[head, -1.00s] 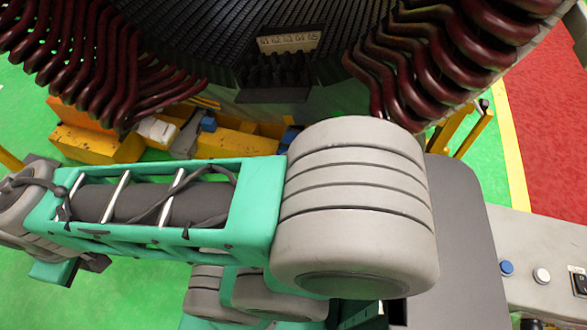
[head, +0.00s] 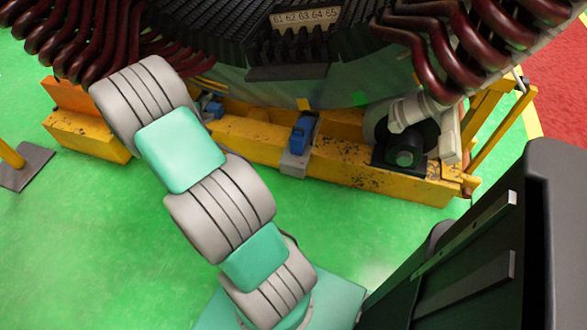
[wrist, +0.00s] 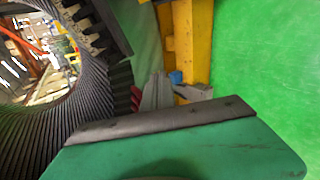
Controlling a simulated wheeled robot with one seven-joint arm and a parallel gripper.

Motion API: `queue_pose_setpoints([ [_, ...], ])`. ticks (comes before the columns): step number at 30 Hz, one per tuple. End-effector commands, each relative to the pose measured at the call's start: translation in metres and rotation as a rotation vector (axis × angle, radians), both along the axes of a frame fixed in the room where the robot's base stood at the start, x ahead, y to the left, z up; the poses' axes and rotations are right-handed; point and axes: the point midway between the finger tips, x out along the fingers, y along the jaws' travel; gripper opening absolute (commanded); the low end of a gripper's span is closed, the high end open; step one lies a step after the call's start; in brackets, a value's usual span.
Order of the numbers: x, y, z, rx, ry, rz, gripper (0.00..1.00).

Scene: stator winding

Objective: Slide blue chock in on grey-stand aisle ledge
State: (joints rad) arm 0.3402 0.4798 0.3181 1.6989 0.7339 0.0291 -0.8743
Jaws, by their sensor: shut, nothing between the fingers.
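In the head view a blue block (head: 303,132), which looks like a chock, sits on a small grey stand (head: 295,163) against the yellow frame under the stator. A second blue piece (head: 212,108) shows further left, partly hidden behind my arm. In the wrist view a small blue block (wrist: 175,77) is beside the yellow beam, next to grey parts (wrist: 158,93); I cannot tell which blue piece it is. My gripper (wrist: 165,122) shows as a dark bar on a green body, shut and empty, apart from the blocks. In the head view it is hidden.
The stator (head: 300,45) with dark red coils (head: 70,40) overhangs the yellow frame (head: 350,165). A motor-like unit (head: 405,140) stands at the frame's right. A large dark panel (head: 480,250) fills the lower right. Green floor (head: 90,230) is free at left.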

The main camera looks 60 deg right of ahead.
Motion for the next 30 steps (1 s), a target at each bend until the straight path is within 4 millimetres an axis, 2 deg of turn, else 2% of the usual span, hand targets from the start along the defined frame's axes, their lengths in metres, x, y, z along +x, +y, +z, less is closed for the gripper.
queue_pose_setpoints([
  [1,-0.015,-0.034,-0.071,-0.089,0.102,0.014,0.00],
  [2,-0.023,-0.054,-0.094,-0.152,0.166,0.030,0.00],
  [3,-0.036,-0.077,-0.127,-0.233,0.259,0.054,0.00],
  [5,-0.059,-0.105,-0.176,-0.348,0.411,0.098,0.00],
  [6,-0.077,-0.120,-0.209,-0.419,0.523,0.129,0.00],
  [9,-0.122,-0.141,-0.288,-0.574,0.811,0.225,0.00],
  [12,-0.159,-0.142,-0.348,-0.686,1.064,0.322,0.00],
  [13,-0.168,-0.140,-0.362,-0.710,1.126,0.349,0.00],
  [16,-0.187,-0.132,-0.392,-0.766,1.273,0.416,0.00],
  [20,-0.194,-0.130,-0.401,-0.792,1.339,0.449,0.00],
  [26,-0.191,-0.155,-0.404,-0.791,1.340,0.446,0.00],
  [30,-0.186,-0.186,-0.402,-0.791,1.336,0.444,0.00],
])
